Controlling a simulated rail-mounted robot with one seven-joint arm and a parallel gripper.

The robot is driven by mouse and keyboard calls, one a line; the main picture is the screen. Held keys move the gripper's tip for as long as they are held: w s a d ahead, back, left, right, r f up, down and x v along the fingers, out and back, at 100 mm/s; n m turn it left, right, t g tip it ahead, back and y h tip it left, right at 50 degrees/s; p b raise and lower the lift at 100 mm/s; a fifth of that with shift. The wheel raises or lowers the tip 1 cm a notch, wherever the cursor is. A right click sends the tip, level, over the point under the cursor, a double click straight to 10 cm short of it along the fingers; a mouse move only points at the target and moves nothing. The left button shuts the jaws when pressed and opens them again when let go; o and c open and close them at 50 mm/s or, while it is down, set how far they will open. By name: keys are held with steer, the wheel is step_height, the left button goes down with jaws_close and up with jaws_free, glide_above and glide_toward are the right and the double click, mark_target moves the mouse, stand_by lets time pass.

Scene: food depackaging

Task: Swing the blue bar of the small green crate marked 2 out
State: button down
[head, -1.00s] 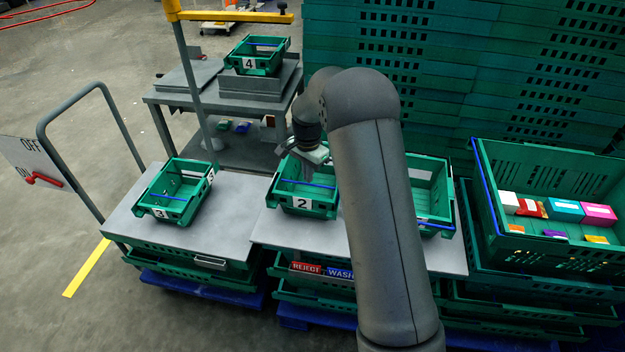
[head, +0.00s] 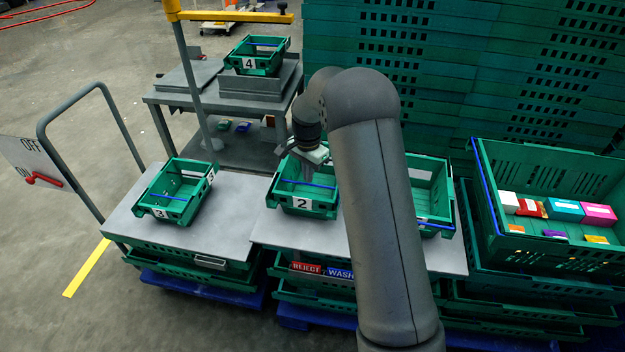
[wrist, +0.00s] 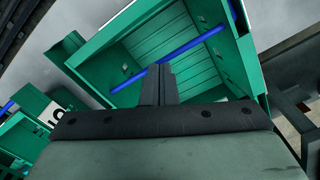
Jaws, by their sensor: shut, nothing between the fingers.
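The small green crate marked 2 (head: 302,203) stands on the grey table, left of my arm. A thin blue bar (head: 312,185) crosses its open top near the label side. My gripper (head: 309,176) points down over this crate, its fingers shut and empty. In the wrist view the shut fingers (wrist: 158,72) overlap the line of the blue bar (wrist: 200,39), which runs diagonally across the green crate (wrist: 110,72). I cannot tell whether the fingertips touch the bar.
Crate 3 (head: 162,212) stands to the left and crate 4 (head: 248,64) on the rear bench. Another green crate (head: 443,190) is right of my arm. A large crate (head: 487,200) with several packages stands at far right. Bare grey tabletop (head: 232,200) lies between crates 3 and 2.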

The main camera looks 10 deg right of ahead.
steer(key=shift+f+b, duration=0.4)
steer(key=shift+f, duration=0.25)
steer(key=shift+r, duration=0.25)
stand_by(0.3)
steer(key=shift+w, duration=0.15)
steer(key=shift+w+d+p, duration=0.25)
steer(key=shift+w+d, duration=0.05)
steer(key=shift+w, duration=0.2)
steer(key=shift+w+d+p, duration=0.2)
steer(key=shift+w+d, duration=0.05)
steer(key=shift+w, duration=0.25)
steer(key=shift+f, duration=0.15)
step_height(320, 180, down, 2)
steer(key=shift+f+b, duration=0.15)
steer(key=shift+b, duration=0.65)
steer(key=shift+s+a, duration=0.2)
steer(key=shift+s, duration=0.2)
stand_by(0.3)
